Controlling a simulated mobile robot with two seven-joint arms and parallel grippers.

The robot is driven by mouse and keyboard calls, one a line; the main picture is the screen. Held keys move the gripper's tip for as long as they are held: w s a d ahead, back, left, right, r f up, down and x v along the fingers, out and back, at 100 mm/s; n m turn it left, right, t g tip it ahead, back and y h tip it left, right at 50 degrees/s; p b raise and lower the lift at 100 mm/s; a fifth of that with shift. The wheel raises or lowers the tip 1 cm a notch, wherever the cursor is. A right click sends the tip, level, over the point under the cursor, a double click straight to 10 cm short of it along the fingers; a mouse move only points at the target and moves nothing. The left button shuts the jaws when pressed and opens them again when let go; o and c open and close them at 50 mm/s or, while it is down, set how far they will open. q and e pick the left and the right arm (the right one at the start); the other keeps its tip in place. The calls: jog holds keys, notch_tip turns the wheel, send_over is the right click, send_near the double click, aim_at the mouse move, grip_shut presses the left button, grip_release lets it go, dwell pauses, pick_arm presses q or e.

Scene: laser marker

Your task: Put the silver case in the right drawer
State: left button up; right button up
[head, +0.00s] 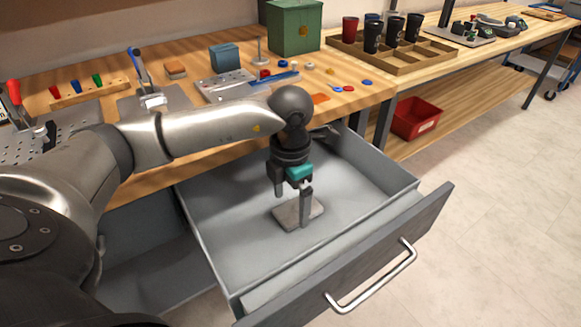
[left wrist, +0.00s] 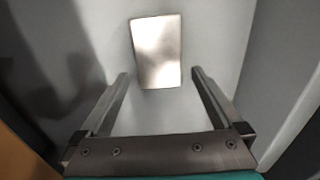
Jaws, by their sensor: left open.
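The silver case (head: 290,217) is a thin flat plate lying on the floor of the open right drawer (head: 235,235). In the left wrist view the silver case (left wrist: 157,50) shows as a bright rectangle, slightly tilted, beyond the fingertips. My left gripper (head: 292,207) is inside the drawer, pointing down above the case. In the left wrist view its fingers (left wrist: 158,76) are wide apart with nothing between them, and the case looks clear of both. One finger hides part of the case in the head view. My right gripper is not in view.
The drawer front has a metal handle (head: 372,283). A wooden workbench (head: 200,70) above holds a green box (head: 293,27), a blue-grey box (head: 224,57) and small parts. A red bin (head: 415,118) stands on a lower shelf. The drawer floor around the case is clear.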

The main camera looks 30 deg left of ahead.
aim_at(291, 212)
pick_arm(q)
notch_tip(291, 212, up, 10)
jog(key=p, duration=0.3)
jog(key=shift+r+p, duration=0.15)
jog(key=shift+p, duration=0.15)
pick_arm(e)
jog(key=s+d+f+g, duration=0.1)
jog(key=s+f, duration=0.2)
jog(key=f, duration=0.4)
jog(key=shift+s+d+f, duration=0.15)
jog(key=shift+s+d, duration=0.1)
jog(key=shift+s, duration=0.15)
pick_arm(q)
jog(key=shift+c, duration=0.2)
